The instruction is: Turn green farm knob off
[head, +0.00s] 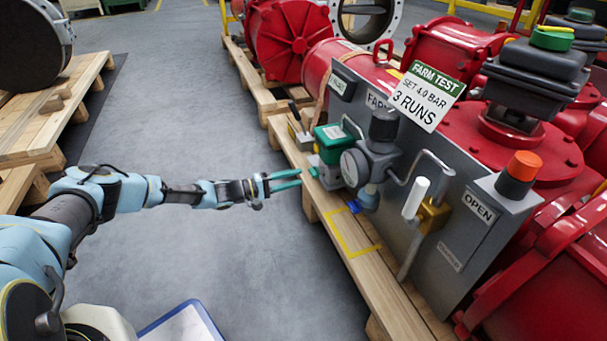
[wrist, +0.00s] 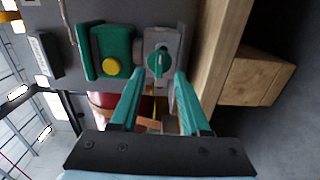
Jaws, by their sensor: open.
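The green knob (wrist: 159,63) shows in the wrist view on a grey valve body beside a green box (wrist: 112,50) with a yellow button (wrist: 111,67). In the head view the green box (head: 332,139) sits low on the grey panel, and the knob cannot be made out clearly there. My gripper (head: 299,180) is open, its two teal fingers pointing at the valve. In the wrist view the fingertips (wrist: 160,75) lie on either side just below the knob, with the knob between their lines. I cannot tell whether they touch it.
The grey panel (head: 432,239) carries a gauge (head: 354,167), a white-handled lever (head: 415,198) and an orange button (head: 524,166). A "FARM TEST" tag (head: 427,95) hangs above. A wooden pallet (head: 350,245) runs below. The floor (head: 220,240) around my arm is clear.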

